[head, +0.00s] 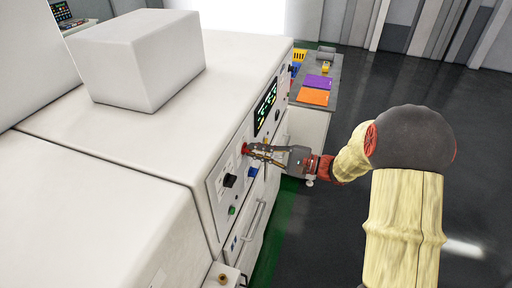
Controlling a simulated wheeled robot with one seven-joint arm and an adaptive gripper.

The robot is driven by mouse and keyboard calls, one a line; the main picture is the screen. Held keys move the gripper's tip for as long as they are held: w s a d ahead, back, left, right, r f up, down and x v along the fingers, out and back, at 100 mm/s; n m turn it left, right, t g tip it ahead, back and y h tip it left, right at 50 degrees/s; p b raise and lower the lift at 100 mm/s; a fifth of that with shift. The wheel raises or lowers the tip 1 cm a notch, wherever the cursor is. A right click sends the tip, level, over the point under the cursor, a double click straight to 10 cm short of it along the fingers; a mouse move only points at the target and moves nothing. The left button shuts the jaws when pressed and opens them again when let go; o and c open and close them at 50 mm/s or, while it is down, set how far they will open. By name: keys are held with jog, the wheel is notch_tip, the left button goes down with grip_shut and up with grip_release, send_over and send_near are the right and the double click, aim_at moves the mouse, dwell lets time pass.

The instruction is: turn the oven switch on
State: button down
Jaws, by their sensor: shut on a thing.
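The oven is a large white cabinet (130,150) with a control panel on its right-hand side. My gripper (255,151) reaches in from the right, its fingers closed on a small red switch (245,149) on that panel. The fingers partly hide the switch, so I cannot tell its exact position. A black knob (230,181) sits on the panel below and left of my fingertips. A blue button (253,172) is just below my fingers, and a green one (232,210) is lower.
A dark display (265,107) is above my gripper. A white box (140,60) stands on the cabinet. A grey-topped side table (322,71) beyond holds a purple item (317,82) and an orange item (313,97). The dark floor (390,75) is clear at right.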

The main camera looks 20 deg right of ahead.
jog(key=shift+m+p, duration=5.1)
jog(key=shift+m, duration=1)
jog(key=shift+f, duration=0.1)
jog(key=c, duration=1.9)
grip_release()
jog(key=shift+d, duration=0.1)
